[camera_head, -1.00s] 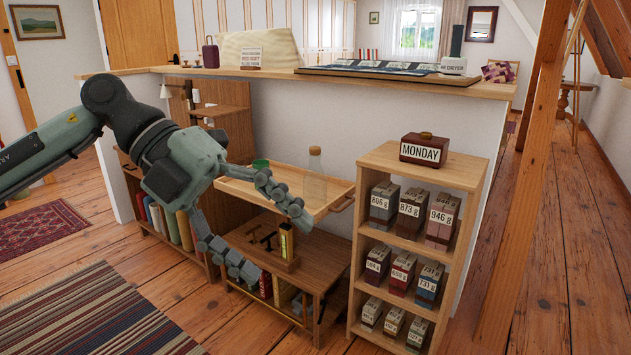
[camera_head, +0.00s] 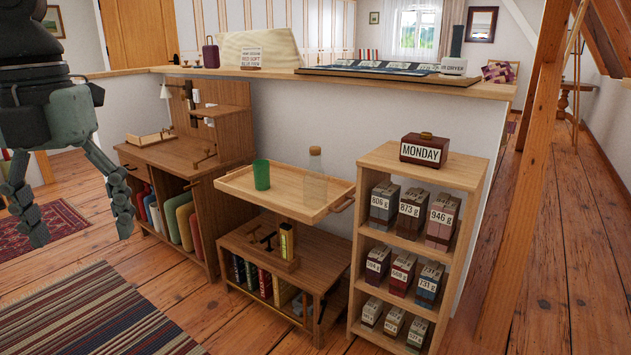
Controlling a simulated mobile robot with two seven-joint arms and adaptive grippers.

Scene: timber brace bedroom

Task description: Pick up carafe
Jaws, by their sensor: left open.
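The carafe (camera_head: 316,176) is clear glass with a tan stopper. It stands upright at the back middle of a light wooden tray (camera_head: 285,203). A green cup (camera_head: 261,174) stands on the same tray to its left. My left gripper (camera_head: 82,224) hangs at the far left of the view, fingers pointing down and spread apart, with nothing between them. It is well to the left of the tray and apart from the carafe. My right gripper is not in view.
A shelf (camera_head: 420,165) of labelled boxes stands right of the tray, with a MONDAY box (camera_head: 424,149) on top. A low wooden bench (camera_head: 318,268) with books is below the tray. A desk (camera_head: 165,153) stands behind left. The ledge (camera_head: 480,88) runs behind.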

